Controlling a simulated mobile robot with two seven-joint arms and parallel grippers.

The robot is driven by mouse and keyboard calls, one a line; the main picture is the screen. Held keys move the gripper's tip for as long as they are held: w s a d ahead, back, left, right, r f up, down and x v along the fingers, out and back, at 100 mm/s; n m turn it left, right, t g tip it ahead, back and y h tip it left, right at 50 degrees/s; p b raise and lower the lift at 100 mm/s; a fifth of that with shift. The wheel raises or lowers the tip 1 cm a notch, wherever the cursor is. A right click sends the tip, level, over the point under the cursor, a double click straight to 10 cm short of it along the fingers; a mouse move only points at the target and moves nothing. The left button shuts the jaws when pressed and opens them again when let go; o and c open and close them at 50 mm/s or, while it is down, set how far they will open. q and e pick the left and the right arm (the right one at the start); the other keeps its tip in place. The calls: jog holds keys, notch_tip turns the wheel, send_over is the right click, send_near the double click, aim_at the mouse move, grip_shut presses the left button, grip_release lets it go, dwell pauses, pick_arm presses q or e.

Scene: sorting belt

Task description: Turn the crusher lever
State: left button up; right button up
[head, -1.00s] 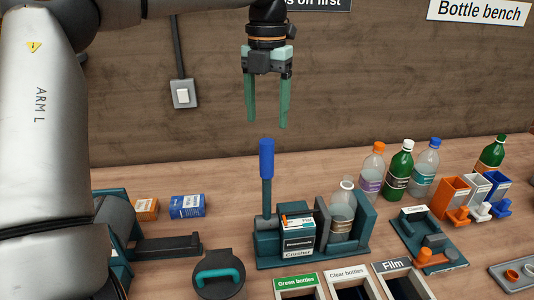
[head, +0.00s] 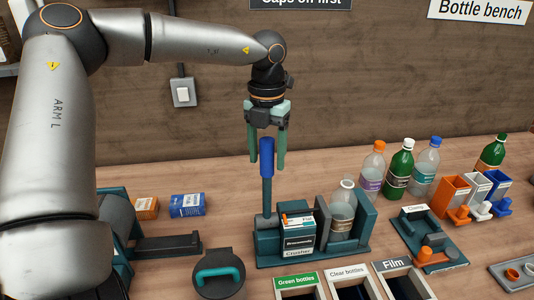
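The crusher (head: 286,263) is a dark teal device on the bench, labelled "Crusher". Its lever stands upright on the left side, with a blue grip (head: 267,157) on top. A clear bottle without a cap (head: 342,211) stands in the crusher. My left gripper (head: 267,164) points down with its two green fingers apart, one on each side of the blue grip. The fingers look open, and I cannot tell whether either touches the grip. My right gripper is not in view.
Capped bottles (head: 399,170) stand behind on the right. Orange, white and blue holders (head: 455,192) and a teal clamp fixture (head: 407,240) are at right. Labelled bins (head: 297,281) lie in front. Two small boxes (head: 187,205) sit at left.

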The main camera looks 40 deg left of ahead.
pick_arm(q)
grip_shut()
dwell(1.2)
